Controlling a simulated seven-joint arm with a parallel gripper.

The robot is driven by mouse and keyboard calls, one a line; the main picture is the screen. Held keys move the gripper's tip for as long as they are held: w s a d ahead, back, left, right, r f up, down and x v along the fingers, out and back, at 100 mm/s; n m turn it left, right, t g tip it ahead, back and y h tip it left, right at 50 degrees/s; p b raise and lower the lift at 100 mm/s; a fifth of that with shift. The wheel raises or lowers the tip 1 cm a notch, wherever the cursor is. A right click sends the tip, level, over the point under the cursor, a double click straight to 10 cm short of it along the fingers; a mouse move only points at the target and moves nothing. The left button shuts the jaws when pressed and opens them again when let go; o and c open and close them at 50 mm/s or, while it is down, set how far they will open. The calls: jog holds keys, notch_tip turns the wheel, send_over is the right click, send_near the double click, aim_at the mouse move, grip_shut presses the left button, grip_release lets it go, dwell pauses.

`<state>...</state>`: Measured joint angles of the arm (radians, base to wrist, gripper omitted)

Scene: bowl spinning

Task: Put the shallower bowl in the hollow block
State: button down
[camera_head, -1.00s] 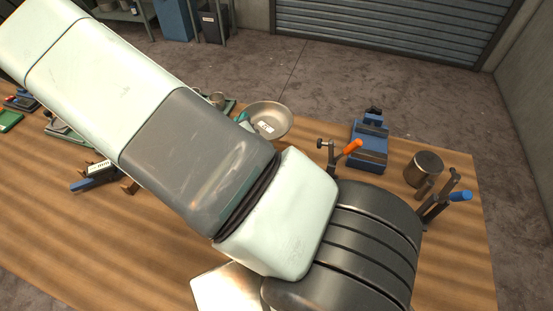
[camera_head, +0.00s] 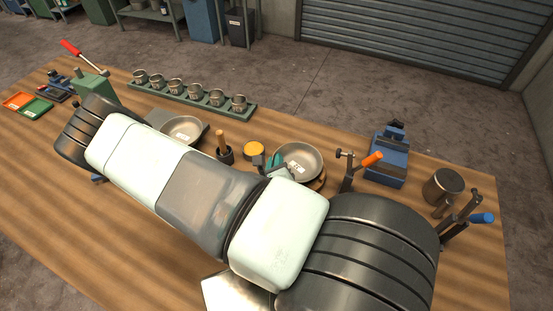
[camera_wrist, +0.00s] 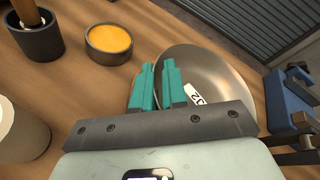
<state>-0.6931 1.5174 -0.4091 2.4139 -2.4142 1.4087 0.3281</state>
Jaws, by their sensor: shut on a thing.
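My gripper (camera_head: 272,164), with teal fingertips, is shut on the near-left rim of a shiny metal bowl (camera_head: 300,157). In the wrist view the fingers (camera_wrist: 158,82) straddle the rim of this bowl (camera_wrist: 210,72), which has a white label inside. A tan wooden piece (camera_head: 320,182) shows at the bowl's lower right edge; most of it is hidden, and I cannot tell whether the bowl touches it. A second metal bowl (camera_head: 183,130) with a label sits at the left on a dark grey piece (camera_head: 162,117). I cannot tell for sure which bowl is shallower or which piece is the hollow block.
A yellow-filled round dish (camera_head: 254,150) and a dark cup with a wooden handle (camera_head: 225,153) stand left of my gripper. An orange-handled clamp (camera_head: 350,172), a blue vise (camera_head: 388,160) and a metal mug (camera_head: 442,187) stand right. A green rack of cups (camera_head: 190,97) lies behind.

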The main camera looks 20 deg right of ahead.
jog(key=shift+f, duration=0.35)
